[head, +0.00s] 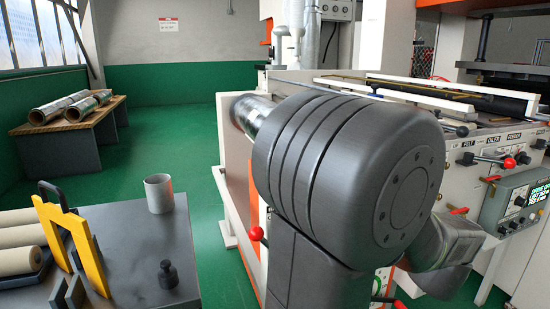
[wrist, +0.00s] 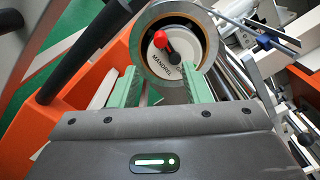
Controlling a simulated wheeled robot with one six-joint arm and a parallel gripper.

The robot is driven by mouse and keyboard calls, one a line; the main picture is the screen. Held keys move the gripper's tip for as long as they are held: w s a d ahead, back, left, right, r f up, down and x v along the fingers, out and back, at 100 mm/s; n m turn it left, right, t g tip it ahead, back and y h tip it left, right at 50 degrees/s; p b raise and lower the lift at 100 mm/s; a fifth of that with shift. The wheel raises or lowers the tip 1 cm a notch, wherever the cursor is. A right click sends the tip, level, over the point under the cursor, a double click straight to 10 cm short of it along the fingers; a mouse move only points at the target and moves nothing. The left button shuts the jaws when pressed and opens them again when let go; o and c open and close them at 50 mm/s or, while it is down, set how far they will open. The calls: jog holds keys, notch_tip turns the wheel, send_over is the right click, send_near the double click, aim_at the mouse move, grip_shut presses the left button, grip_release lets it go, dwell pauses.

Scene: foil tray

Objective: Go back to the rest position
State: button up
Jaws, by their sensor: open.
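My gripper (wrist: 161,72) is open in the wrist view, with its two green fingers apart and nothing held between them. Just beyond the fingertips is the end of a foil roll (wrist: 212,40), with a silver outer ring and a brown core. Inside the core is a pale disc marked MANDREL (wrist: 163,67) with a red-knobbed lever (wrist: 162,40). I cannot tell whether the fingertips touch the roll. In the head view my large grey arm joint fills the middle and hides my gripper. A shiny foil roll (head: 252,117) shows on the machine, left of that joint.
The machine (head: 232,165) with levers and a control panel (head: 515,202) stands close to my arm. A grey table (head: 140,245) at lower left holds a cup (head: 158,193), a black weight (head: 168,274) and a yellow frame (head: 75,240). Green floor lies open between.

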jog(key=x, duration=1.2)
jog(key=shift+w+a+f+b, duration=0.1)
jog(key=shift+w+a+b, duration=0.15)
jog(key=shift+w+b, duration=0.15)
jog(key=shift+d+r+p, duration=0.1)
jog(key=shift+r+p, duration=0.3)
jog(key=shift+p, duration=0.45)
jog(key=m+p, duration=0.1)
jog(key=p, duration=0.1)
jog(key=r+m+p, duration=0.1)
jog(key=p, duration=0.1)
jog(key=shift+d, duration=0.15)
jog(key=shift+d+r+m+p, duration=0.1)
jog(key=shift+m+p, duration=0.5)
jog(key=shift+p, duration=0.3)
jog(key=shift+s+d, duration=0.1)
